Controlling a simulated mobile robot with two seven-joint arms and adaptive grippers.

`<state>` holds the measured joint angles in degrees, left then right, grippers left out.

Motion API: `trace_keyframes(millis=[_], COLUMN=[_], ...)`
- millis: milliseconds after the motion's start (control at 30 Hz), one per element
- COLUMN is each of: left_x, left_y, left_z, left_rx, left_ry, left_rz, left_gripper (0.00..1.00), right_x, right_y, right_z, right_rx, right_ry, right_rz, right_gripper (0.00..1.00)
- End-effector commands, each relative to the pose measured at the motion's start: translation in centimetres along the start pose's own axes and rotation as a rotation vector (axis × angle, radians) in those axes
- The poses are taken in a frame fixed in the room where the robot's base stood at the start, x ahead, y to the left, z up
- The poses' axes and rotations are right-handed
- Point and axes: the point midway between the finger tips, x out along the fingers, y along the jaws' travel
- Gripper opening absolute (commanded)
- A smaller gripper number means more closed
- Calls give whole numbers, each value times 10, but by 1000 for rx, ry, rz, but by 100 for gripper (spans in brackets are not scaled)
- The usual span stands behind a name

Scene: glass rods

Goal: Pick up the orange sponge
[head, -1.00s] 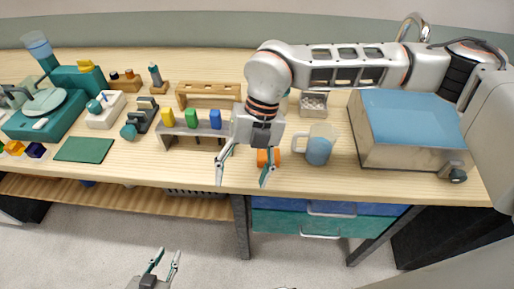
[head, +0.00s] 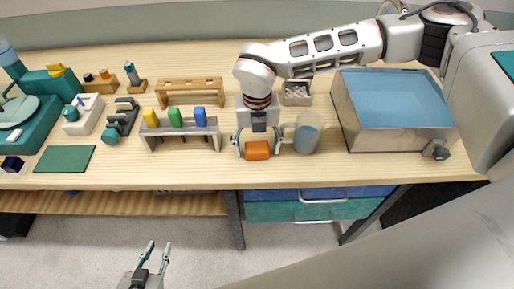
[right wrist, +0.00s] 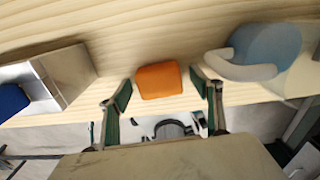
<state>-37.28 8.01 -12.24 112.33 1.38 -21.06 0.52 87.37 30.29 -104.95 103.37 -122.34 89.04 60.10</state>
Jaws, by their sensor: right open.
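The orange sponge (head: 257,151) lies on the wooden bench near its front edge. It also shows in the right wrist view (right wrist: 158,80). My right gripper (head: 257,150) is open, with one finger to each side of the sponge. In the right wrist view the sponge sits between and a little beyond the fingertips (right wrist: 162,90), with gaps on both sides. I cannot tell whether the fingers have reached its height. My left gripper (head: 154,254) is open and empty, low in front of the bench and over the floor.
A mug (head: 307,133) with blue contents stands close to the right of the sponge. A grey rack (head: 180,133) with yellow, green and blue blocks stands to the left. A large blue-topped box (head: 392,112) is further right. A green mat (head: 65,158) lies at left.

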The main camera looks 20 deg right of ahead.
Motion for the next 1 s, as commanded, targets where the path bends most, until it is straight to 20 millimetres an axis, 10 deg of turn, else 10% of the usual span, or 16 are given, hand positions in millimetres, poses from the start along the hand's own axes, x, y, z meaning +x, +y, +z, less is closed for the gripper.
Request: trace_keyframes(millis=[267, 433, 1000], left_x=[0, 0, 1], left_y=[0, -1, -1], left_z=[0, -1, -1], left_rx=[0, 1, 1], left_ry=[0, 1, 3], left_rz=[-1, -1, -2], left_gripper=[26, 26, 26], right_x=[5, 5, -10], right_y=[0, 0, 1], right_z=[0, 0, 1], right_rx=[-1, -1, 0], right_ry=[0, 0, -2], right_rz=[0, 1, 3], right_gripper=[65, 30, 30])
